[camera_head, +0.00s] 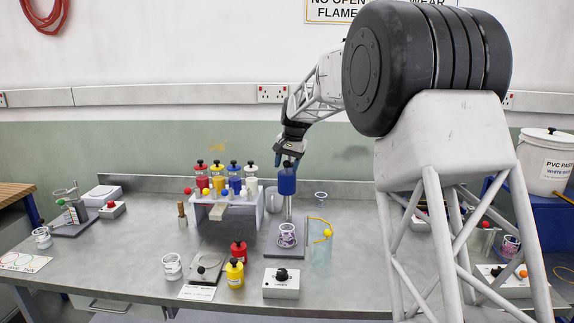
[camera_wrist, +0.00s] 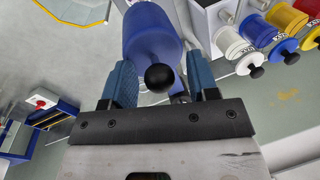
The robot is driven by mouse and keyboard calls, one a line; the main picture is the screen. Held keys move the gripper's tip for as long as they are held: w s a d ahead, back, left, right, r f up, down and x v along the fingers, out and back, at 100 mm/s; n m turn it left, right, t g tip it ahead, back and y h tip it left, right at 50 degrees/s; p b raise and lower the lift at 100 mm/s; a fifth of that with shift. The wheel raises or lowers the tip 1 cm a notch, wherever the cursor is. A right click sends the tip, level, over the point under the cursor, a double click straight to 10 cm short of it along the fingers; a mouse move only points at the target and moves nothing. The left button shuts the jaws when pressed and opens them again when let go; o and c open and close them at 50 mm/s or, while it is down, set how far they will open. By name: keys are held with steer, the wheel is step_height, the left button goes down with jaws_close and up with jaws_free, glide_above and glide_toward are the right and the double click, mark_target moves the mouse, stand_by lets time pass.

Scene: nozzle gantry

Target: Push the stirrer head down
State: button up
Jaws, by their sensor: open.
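The stirrer head (camera_head: 287,182) is a blue cylinder on an upright metal post, above a flat grey base (camera_head: 290,265). A cup with purple contents (camera_head: 287,236) stands on the base below the head. My gripper (camera_head: 289,162) is just above the top of the head, pointing down. In the wrist view the blue head (camera_wrist: 150,38) carries a round black knob (camera_wrist: 159,77). The open blue fingers of my gripper (camera_wrist: 162,84) appear on either side of the knob. I cannot tell whether they touch the head.
A white rack (camera_head: 224,212) with several coloured bottles stands left of the stirrer. A white control box (camera_head: 281,284) with a black knob, and red and yellow bottles, stand in front.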

mark_target(287, 189)
steer(key=shift+c, duration=0.4)
jaws_close()
step_height(287, 189, down, 10)
steer(key=shift+r, duration=0.25)
steer(key=shift+o, duration=0.4)
jaws_free()
steer(key=shift+f, duration=0.1)
steer(key=shift+s+d+r, duration=0.1)
steer(key=shift+d+r, duration=0.1)
steer(key=shift+r, duration=1.15)
steer(key=shift+s+d+r, duration=0.1)
steer(key=shift+d+r, duration=0.15)
steer(key=shift+r, duration=1.15)
steer(key=shift+d+r, duration=0.2)
steer(key=shift+r, duration=1.15)
